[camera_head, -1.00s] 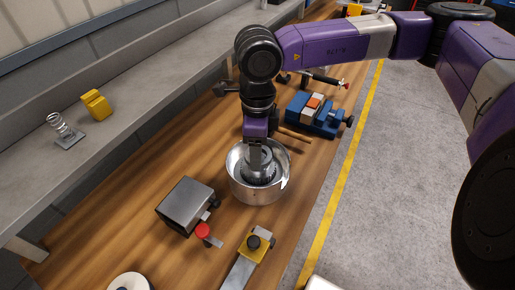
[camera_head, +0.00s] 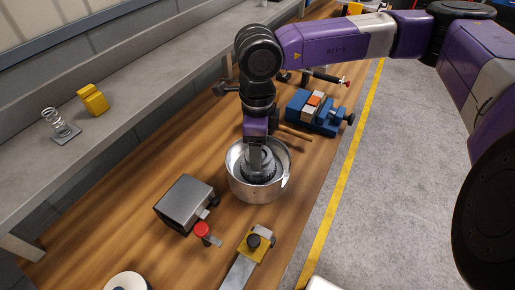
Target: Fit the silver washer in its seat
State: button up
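A round silver metal housing (camera_head: 257,190) stands open-topped on the wooden bench. Inside it sits a dark toothed clutch part (camera_head: 262,173). My gripper (camera_head: 256,160) points down into the housing, over the clutch part near its middle. Its fingertips are down by the hub, and I cannot tell whether they are open or shut. I cannot make out the silver washer; it may be hidden by the fingers or the housing wall.
A grey metal box (camera_head: 184,203) and a red-knobbed clamp (camera_head: 202,230) stand left and in front of the housing. A yellow block with a black knob (camera_head: 254,244) is in front. A blue vise (camera_head: 318,113) stands behind right. A shelf (camera_head: 130,95) runs along the left.

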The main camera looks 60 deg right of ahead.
jog(key=shift+f+b, duration=0.35)
jog(key=shift+b, duration=0.1)
dwell(0.4)
jog(key=o, duration=2)
jog(key=shift+o, duration=0.2)
jog(key=shift+r, duration=0.1)
jog(key=shift+r+p, duration=1.15)
jog(key=shift+r, duration=2.25)
